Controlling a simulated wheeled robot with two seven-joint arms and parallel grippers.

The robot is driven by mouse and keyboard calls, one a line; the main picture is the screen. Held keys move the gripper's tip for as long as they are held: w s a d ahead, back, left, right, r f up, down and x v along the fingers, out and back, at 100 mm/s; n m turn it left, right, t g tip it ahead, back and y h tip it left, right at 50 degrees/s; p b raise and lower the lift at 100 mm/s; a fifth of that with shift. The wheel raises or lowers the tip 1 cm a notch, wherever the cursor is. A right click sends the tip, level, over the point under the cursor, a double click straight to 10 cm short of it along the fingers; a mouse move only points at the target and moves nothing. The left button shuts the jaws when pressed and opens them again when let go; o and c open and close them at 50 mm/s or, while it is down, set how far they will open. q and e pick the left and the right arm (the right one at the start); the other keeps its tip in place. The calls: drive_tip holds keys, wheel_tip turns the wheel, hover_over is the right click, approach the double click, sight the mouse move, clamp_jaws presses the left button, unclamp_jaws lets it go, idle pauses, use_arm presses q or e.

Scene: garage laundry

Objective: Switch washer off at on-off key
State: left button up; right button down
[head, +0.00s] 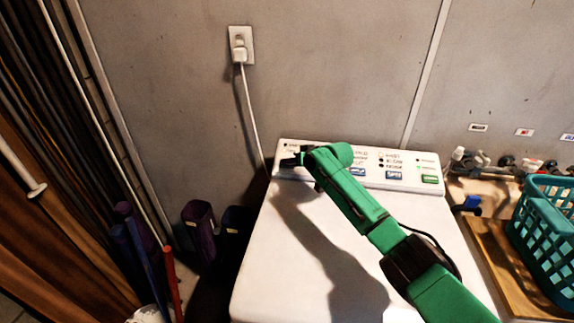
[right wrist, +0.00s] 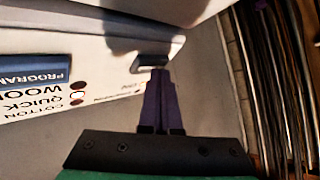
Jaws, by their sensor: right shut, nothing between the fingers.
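The white washer (head: 300,260) stands with its control panel (head: 398,175) along its back edge, against the wall. My right gripper (head: 285,161) reaches over the washer to the panel's left end. In the right wrist view its dark fingers (right wrist: 160,74) are shut and empty, with their tips at a small dark key (right wrist: 150,62) near the panel's end. The tips overlap the key's lower edge in the picture; I cannot tell whether they press it. In the head view the gripper hides this key. My left gripper is not in view.
A blue PROGRAM key (right wrist: 35,70) is farther along the panel. A white plug (head: 239,50) is in the wall socket, its cord running down behind the washer. A teal basket (head: 545,235) stands on a board at right. Purple containers (head: 199,232) stand at left.

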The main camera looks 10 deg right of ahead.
drive_tip(key=shift+f+b, duration=0.4)
idle(0.8)
drive_tip(key=shift+s+r+p, duration=0.1)
drive_tip(key=shift+r+p, duration=0.45)
drive_tip(key=shift+p, duration=0.4)
drive_tip(key=shift+s+a+r+p, duration=0.1)
drive_tip(key=shift+r+p, duration=0.15)
drive_tip(key=shift+p, duration=0.1)
drive_tip(key=r+p, duration=0.1)
drive_tip(key=p, duration=0.1)
drive_tip(key=s+r+p, duration=0.1)
drive_tip(key=r+p, duration=0.2)
drive_tip(key=p, duration=0.2)
drive_tip(key=shift+s+a+r, duration=0.35)
drive_tip(key=shift+s+r, duration=0.05)
